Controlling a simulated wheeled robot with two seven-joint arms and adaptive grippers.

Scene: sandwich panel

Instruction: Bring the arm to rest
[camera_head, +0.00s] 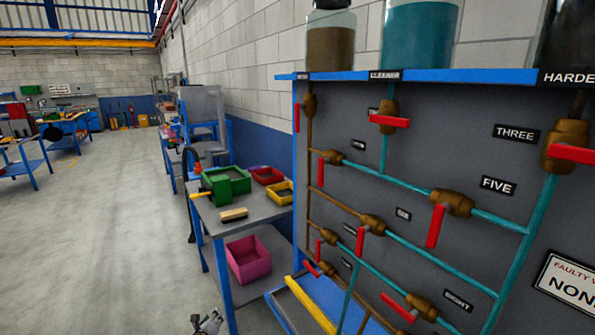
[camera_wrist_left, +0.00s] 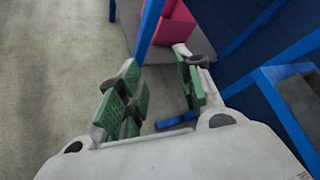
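My left gripper (camera_head: 208,322) shows at the bottom edge of the head view, low over the floor beside the table leg. In the left wrist view, its two green-padded fingers (camera_wrist_left: 160,98) stand apart with nothing between them. The gripper is clear of the valve panel (camera_head: 345,110), which stands to its right with pipes, brass valves and red handles. My right gripper shows in neither view.
A workbench (camera_head: 265,215) with green, red and yellow bins stands ahead, with a pink bin (camera_head: 248,258) on its lower shelf, also in the wrist view (camera_wrist_left: 172,22). A blue-framed ledge with a yellow bar (camera_head: 310,305) lies below the panel. The floor (camera_head: 100,240) at left is clear.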

